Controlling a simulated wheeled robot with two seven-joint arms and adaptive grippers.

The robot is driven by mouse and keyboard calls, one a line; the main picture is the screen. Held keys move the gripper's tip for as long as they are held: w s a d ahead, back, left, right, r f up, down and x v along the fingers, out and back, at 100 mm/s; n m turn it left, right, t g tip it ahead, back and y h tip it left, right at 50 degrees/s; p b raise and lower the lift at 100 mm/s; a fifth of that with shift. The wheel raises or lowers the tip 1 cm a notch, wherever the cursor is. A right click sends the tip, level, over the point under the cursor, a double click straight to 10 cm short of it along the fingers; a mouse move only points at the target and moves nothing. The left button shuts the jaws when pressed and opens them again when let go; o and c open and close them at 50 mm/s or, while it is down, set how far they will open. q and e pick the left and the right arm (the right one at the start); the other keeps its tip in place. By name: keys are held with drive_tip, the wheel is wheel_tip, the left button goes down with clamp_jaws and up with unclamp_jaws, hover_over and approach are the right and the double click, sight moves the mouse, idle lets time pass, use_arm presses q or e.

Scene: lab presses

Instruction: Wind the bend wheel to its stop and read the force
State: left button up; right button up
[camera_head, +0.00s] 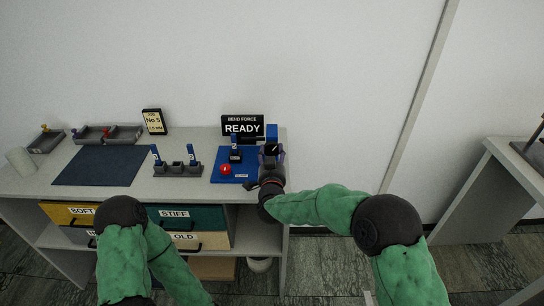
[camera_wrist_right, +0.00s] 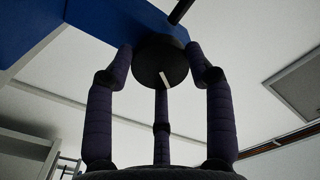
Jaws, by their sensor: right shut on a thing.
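The blue bend press (camera_head: 228,178) stands at the right end of the bench, with a red knob (camera_head: 225,169) on its base and a blue upright (camera_head: 271,131) at its right. A display (camera_head: 242,126) behind it reads "BEND FORCE READY". My right gripper (camera_head: 271,154) is at the press's right side and hides the wheel in the head view. In the right wrist view the dark round wheel (camera_wrist_right: 152,68) with a white mark sits under a blue beam (camera_wrist_right: 110,22). The fingers are shut around its rim. My left arm shows at lower left; its gripper is out of view.
A grey rack (camera_head: 177,170) with blue-topped pieces stands left of the press. A dark mat (camera_head: 100,166), grey trays (camera_head: 90,133) and a job sign (camera_head: 154,121) reading "No 5" lie further left. Labelled drawers (camera_head: 190,218) are below. Another table (camera_head: 500,150) stands far right.

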drive_tip(key=shift+r, duration=0.1)
idle(0.3)
drive_tip(key=o, duration=1.2)
drive_tip(key=shift+c, duration=0.2)
drive_tip(key=s, duration=1.2)
